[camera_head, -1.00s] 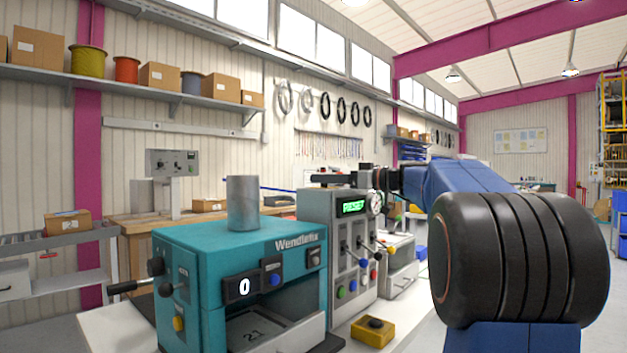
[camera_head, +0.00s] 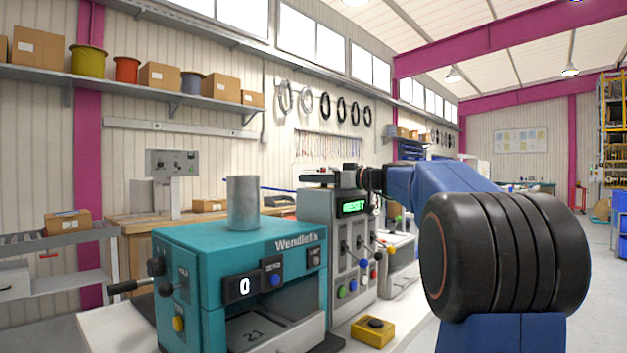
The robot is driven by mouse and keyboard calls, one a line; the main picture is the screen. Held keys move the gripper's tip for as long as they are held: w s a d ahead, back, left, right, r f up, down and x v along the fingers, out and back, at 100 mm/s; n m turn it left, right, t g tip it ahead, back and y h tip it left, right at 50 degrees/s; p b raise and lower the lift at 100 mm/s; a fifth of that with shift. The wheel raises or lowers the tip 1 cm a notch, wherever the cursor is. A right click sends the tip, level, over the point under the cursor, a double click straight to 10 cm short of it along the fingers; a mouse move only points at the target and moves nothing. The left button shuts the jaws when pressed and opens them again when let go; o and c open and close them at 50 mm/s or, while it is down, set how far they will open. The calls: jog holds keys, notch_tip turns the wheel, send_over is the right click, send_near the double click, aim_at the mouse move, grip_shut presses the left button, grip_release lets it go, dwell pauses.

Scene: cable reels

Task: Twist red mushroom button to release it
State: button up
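My gripper (camera_head: 318,178) is at the end of my blue arm, above the top of the grey control box (camera_head: 335,205), and points left. It is small and seen side-on, so I cannot tell whether its fingers are open or shut. A small red button (camera_head: 374,274) sits low on the front of the grey box, at the right end of a row of coloured buttons. I cannot tell whether it is the mushroom button. No large red mushroom head is clearly visible.
The teal Wendlefix machine (camera_head: 240,265) with a grey cylinder (camera_head: 242,203) on top stands left of the grey box. Levers (camera_head: 385,249) stick out from the grey box's front. A wooden bench (camera_head: 150,225) is behind. Open floor lies at the right.

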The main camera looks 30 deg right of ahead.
jog(key=shift+m+t+h, duration=0.3)
jog(key=shift+h, duration=0.1)
jog(key=m+t+h, duration=0.1)
jog(key=h, duration=0.1)
jog(key=m+h, duration=0.2)
jog(key=shift+w+d+t, duration=0.2)
jog(key=shift+d+t, duration=0.2)
jog(key=shift+d+m+h, duration=0.25)
jog(key=shift+m+h, duration=0.5)
jog(key=shift+h, duration=0.45)
jog(key=shift+d+m+h, duration=0.3)
jog(key=shift+m+h, duration=0.4)
jog(key=shift+h, duration=0.5)
jog(key=shift+d+m+h, duration=0.25)
jog(key=shift+m+h, duration=0.5)
jog(key=shift+h, duration=0.45)
jog(key=o, duration=1.1)
jog(key=shift+w, duration=0.1)
jog(key=s, duration=0.5)
jog(key=s+a, duration=0.1)
jog(key=s, duration=0.5)
jog(key=s+a, duration=0.1)
jog(key=s, duration=0.5)
jog(key=shift+s+a, duration=0.15)
jog(key=shift+a, duration=0.05)
